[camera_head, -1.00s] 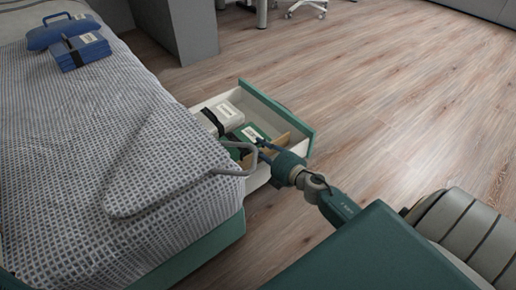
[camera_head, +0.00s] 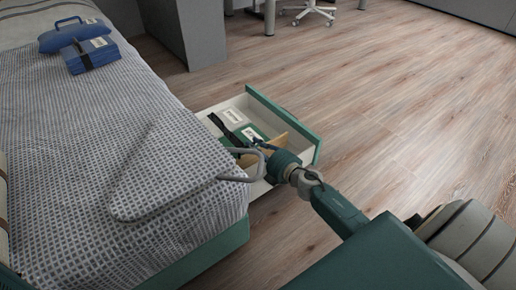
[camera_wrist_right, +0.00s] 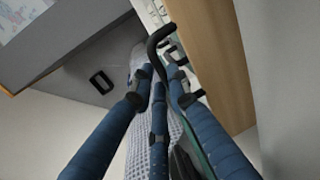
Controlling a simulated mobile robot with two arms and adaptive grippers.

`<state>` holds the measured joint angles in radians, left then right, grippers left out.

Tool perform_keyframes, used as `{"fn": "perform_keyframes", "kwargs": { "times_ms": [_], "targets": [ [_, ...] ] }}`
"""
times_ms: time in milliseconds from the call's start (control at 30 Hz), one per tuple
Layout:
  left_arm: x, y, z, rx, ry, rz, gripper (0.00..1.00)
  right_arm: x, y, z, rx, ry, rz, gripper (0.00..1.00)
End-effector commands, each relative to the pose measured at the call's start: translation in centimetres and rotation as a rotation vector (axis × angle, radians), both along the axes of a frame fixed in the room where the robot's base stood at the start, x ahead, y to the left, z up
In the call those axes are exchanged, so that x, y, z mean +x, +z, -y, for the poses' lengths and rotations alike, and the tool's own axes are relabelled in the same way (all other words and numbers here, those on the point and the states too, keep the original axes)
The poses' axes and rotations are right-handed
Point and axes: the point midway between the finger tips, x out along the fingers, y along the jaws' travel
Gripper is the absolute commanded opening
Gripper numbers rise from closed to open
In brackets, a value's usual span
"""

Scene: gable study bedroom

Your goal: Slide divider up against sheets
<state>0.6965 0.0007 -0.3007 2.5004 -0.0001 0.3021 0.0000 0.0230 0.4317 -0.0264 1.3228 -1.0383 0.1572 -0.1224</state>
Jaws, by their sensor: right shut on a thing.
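The pulled-out drawer (camera_head: 310,160) under the bed holds pale sheets (camera_head: 232,116) with a dark band, and a green labelled bundle (camera_head: 250,133). The wooden divider (camera_head: 284,129) stands in the drawer beside the green bundle, on its near side. My right gripper (camera_head: 266,150) reaches into the drawer and is shut at the divider; the exact contact is hidden. In the right wrist view the blue fingers (camera_wrist_right: 157,85) are close together, with the tan divider (camera_wrist_right: 205,45) filling the area at their right.
The bed (camera_head: 90,160) with a checked cover lies left of the drawer. A blue strapped bundle (camera_head: 90,55) lies on the bed. The wooden floor (camera_head: 400,100) at right is clear.

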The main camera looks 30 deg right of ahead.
Motion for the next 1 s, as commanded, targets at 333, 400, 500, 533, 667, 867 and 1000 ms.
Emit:
{"fn": "perform_keyframes", "kwargs": {
  "times_ms": [333,400,500,533,667,867,1000],
  "targets": [
    [0.1,0.0,0.0,0.0,0.0,-0.002,0.3,-0.1,0.0,0.0,0.0,0.0,-0.001,0.24],
    [0.2,0.0,0.0,-0.002,0.001,-0.006,0.3,-0.1,0.0,0.0,0.0,0.0,-0.001,0.24],
    [0.3,0.0,-0.1,-0.003,0.001,-0.007,0.3,-0.5,0.0,0.1,-0.001,0.0,-0.001,0.24],
    [0.2,0.0,-0.1,-0.002,0.001,-0.006,0.3,-0.8,0.1,0.1,-0.001,0.0,-0.001,0.24],
    [0.2,0.0,0.0,-0.001,0.001,-0.003,0.3,-2.8,0.4,0.2,-0.002,0.002,-0.002,0.24],
    [0.1,0.0,0.0,-0.001,0.001,-0.002,0.3,-7.2,1.2,0.5,0.0,0.001,-0.004,0.24],
    [0.1,0.0,0.0,-0.001,0.0,-0.001,0.3,-9.6,1.7,0.7,0.0,0.001,-0.004,0.24]
  ]
}}
